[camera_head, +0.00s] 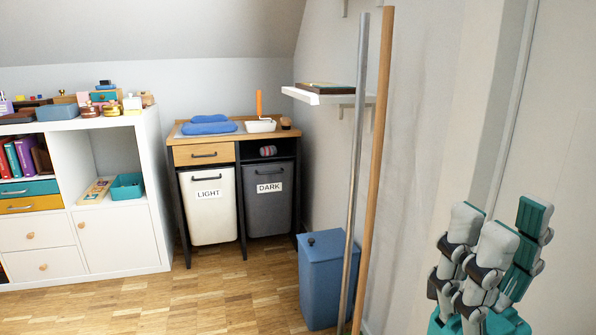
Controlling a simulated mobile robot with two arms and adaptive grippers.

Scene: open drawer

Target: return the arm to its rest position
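My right gripper (501,226) is at the lower right of the head view, in front of the pale wall. Its several grey and teal fingers point upward and stand apart, and nothing shows between them. It is open and touches no object that I can see. My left gripper is not in view. The wooden drawer (204,154) of the laundry cabinet looks closed, well away from the gripper at the left.
Two tall poles, one silver (355,170) and one wooden (375,160), stand left of my gripper near a blue bin (325,280). A white wall shelf (325,98) is behind them. The parquet floor (200,305) is clear in front of the white cabinet (120,240).

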